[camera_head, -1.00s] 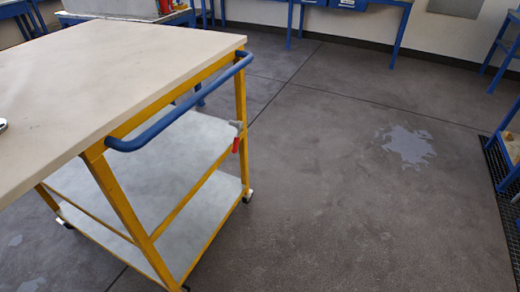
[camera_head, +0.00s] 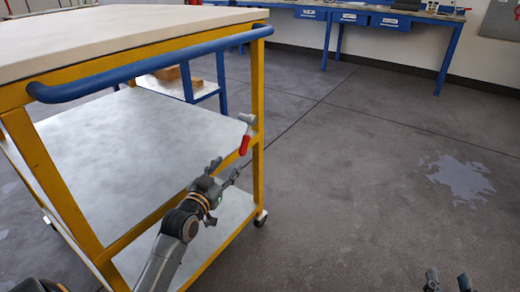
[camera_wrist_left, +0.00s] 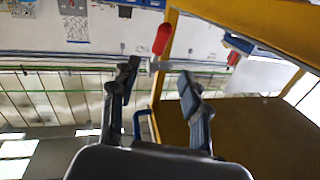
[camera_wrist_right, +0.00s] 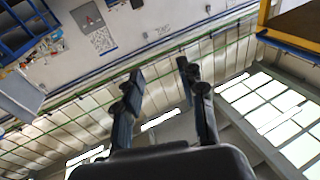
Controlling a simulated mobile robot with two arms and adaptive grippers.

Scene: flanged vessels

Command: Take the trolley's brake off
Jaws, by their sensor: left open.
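The trolley has a yellow frame (camera_head: 257,85), a pale top and a blue push bar (camera_head: 150,68). The brake lever, with a red grip (camera_head: 245,144) on a grey mount (camera_head: 248,121), sits on its near right post, red end hanging down. My left gripper (camera_head: 226,171) is open just below and left of the lever, apart from it in the head view. In the left wrist view the red grip (camera_wrist_left: 162,40) shows beyond the open fingertips (camera_wrist_left: 158,78). My right gripper (camera_head: 449,281) is open and empty at the bottom right, well away from the trolley.
The trolley's grey middle shelf (camera_head: 140,150) and lower shelf (camera_head: 232,208) are bare. A caster (camera_head: 260,218) stands under the near right post. Blue workbenches (camera_head: 385,22) line the back wall. A pale floor patch (camera_head: 460,178) lies right; the floor between is clear.

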